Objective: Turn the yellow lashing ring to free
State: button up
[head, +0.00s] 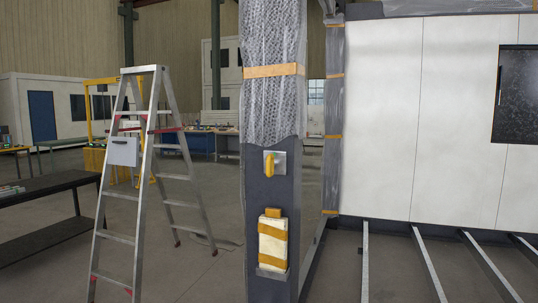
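The yellow lashing ring (269,165) is on a small pale metal plate (280,161) on the front of the dark grey post. It looks like a narrow upright loop at the plate's left part; its exact turn is too small to tell. The post (270,200) stands in the middle of the head view, with bubble wrap around its upper part. My gripper is not in view, and nothing touches the ring.
Below the ring, a cream packet (272,242) with orange straps sits on the post. A stepladder (140,180) stands left of the post, a dark bench (45,210) farther left. Metal floor beams (425,262) and a white wall panel (430,120) are right.

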aim_at(272, 164)
jog(key=u, duration=0.05)
jog(key=i, duration=1.3)
